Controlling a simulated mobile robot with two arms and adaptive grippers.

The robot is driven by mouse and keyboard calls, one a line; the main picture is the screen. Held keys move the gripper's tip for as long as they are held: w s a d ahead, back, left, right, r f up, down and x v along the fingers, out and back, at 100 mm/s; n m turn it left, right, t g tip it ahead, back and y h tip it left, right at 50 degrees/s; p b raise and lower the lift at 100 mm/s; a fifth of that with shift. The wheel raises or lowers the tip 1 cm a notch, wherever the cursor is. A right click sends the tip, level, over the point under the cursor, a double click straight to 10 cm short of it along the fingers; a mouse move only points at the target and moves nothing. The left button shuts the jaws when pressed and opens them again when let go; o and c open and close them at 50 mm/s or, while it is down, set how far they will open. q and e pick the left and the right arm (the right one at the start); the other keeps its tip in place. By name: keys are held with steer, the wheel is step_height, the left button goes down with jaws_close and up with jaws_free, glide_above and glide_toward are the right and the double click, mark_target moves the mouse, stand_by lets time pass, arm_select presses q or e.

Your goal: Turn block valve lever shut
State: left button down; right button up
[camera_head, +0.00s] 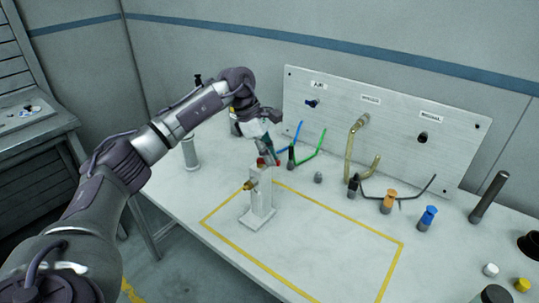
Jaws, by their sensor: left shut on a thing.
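A pale grey upright block valve (261,205) stands on a flat base on the white table, inside the yellow outline. A brass fitting (250,185) sticks out from its left side. A brass and red part (261,162) is on its top. My left gripper (270,157) comes down from above and behind, with its fingertips at the top of the block. It is shut on a small red piece there, which looks like the valve lever (277,163). The fingers hide part of the lever, so its exact angle cannot be told. My right gripper is not in view.
A labelled metal panel (390,125) with ports and a brass pipe (351,145) stands behind. The yellow-outlined area (325,245) right of the block is clear.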

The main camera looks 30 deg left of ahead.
arm_select(q)
steer(key=c, duration=1.2)
jaws_free()
steer(key=shift+o, duration=0.2)
steer(key=v, duration=1.2)
